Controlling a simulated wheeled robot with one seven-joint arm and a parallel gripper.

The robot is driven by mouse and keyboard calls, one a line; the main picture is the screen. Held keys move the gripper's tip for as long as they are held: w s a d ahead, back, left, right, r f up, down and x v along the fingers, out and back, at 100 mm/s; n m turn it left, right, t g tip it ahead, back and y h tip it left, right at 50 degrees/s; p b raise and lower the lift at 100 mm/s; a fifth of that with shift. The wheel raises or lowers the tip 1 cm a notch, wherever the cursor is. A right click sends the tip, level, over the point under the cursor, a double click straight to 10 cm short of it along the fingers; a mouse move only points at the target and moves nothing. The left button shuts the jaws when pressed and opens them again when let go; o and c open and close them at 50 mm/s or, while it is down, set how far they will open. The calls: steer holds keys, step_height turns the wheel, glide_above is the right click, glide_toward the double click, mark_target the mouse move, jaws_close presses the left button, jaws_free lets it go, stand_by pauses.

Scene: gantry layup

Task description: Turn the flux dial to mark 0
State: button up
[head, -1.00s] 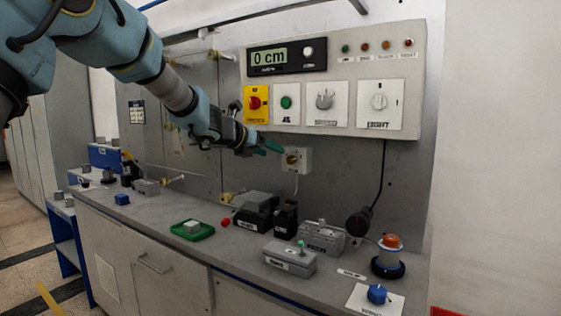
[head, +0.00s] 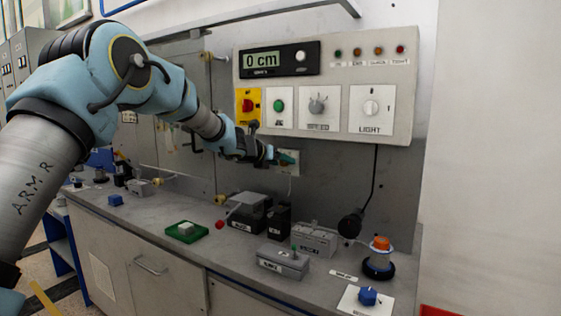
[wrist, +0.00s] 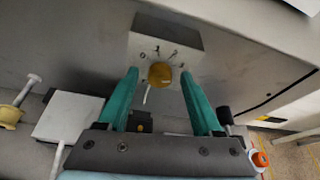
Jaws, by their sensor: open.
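The flux dial is a round brass-coloured knob (wrist: 160,75) on a pale wall plate (wrist: 170,38) with marks including 0, 1 and 2 around it. I cannot clearly tell which mark the knob points to. In the wrist view my gripper (wrist: 159,73) is open, with one green finger on each side of the knob and clear gaps between. In the head view my gripper (head: 284,160) is in front of the plate (head: 293,168) and hides most of it and the knob.
The bench below holds a green tray (head: 198,234), grey and black boxes, an orange-topped device (head: 379,258) and a blue knob (head: 368,296).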

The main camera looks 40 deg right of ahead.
jaws_close()
stand_by(0.4)
